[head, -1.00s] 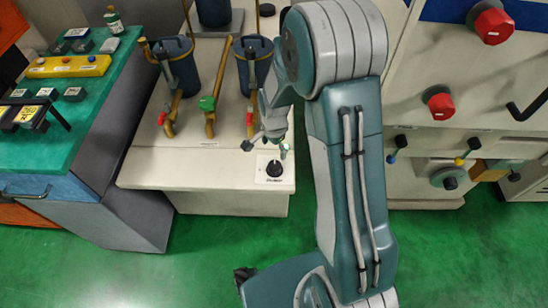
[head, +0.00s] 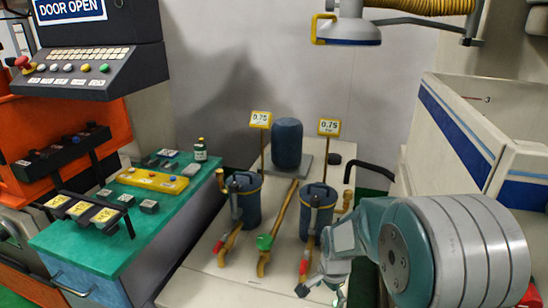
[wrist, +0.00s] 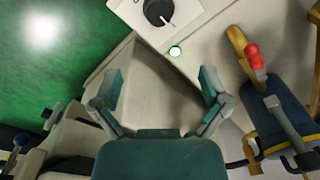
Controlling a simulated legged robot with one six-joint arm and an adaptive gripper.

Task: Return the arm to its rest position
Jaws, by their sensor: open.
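My gripper (head: 322,287) is at the lower middle of the head view, over the front part of the pale bench (head: 212,277). My arm's large grey-ringed joint fills the lower right. In the wrist view my gripper (wrist: 160,84) has its two fingers spread wide, with nothing between them. A black knob (wrist: 158,11) on a white plate lies beyond the fingertips at the top. A small lit green-white button (wrist: 175,52) is nearer. The knob is not visible in the head view.
Two blue canisters (head: 242,200) (head: 318,213) with yellow pipes and red-handled valves (head: 304,266) stand close behind my gripper. A blue cylinder (head: 287,143) stands at the back. A green-topped bench (head: 95,240) is left, a white cabinet (head: 460,135) right, a lamp (head: 347,30) overhead.

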